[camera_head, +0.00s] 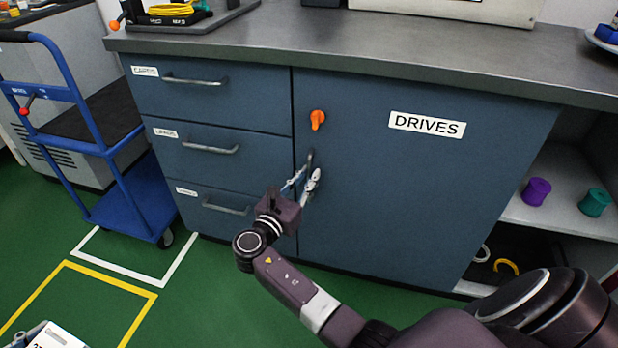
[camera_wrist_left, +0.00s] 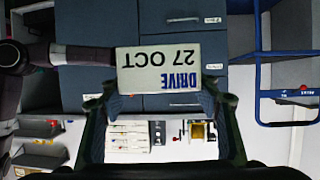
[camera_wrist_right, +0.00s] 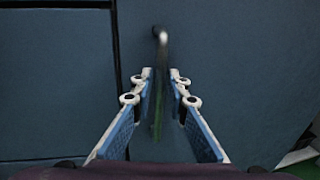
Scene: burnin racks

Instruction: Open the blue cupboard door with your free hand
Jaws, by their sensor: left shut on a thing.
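The blue cupboard door (camera_head: 410,200), labelled DRIVES, is closed. A vertical bar handle (camera_head: 309,160) is near its left edge, with an orange turn knob (camera_head: 317,119) above it. My right gripper (camera_head: 302,182) is at the handle, fingers apart. In the right wrist view, the handle (camera_wrist_right: 160,42) lies between and beyond the open fingertips (camera_wrist_right: 160,75); I cannot tell if they touch it. My left gripper (camera_wrist_left: 160,100) is shut on a white box (camera_wrist_left: 172,70) marked DRIVE 27 OCT. Part of that box shows at the head view's bottom left corner (camera_head: 50,338).
Closed drawers (camera_head: 215,105) are left of the door. An open shelf (camera_head: 560,215) with purple and teal spools is right of it. A blue trolley (camera_head: 135,205) stands at the left. The grey countertop (camera_head: 400,60) overhangs the door. Green floor is clear in front.

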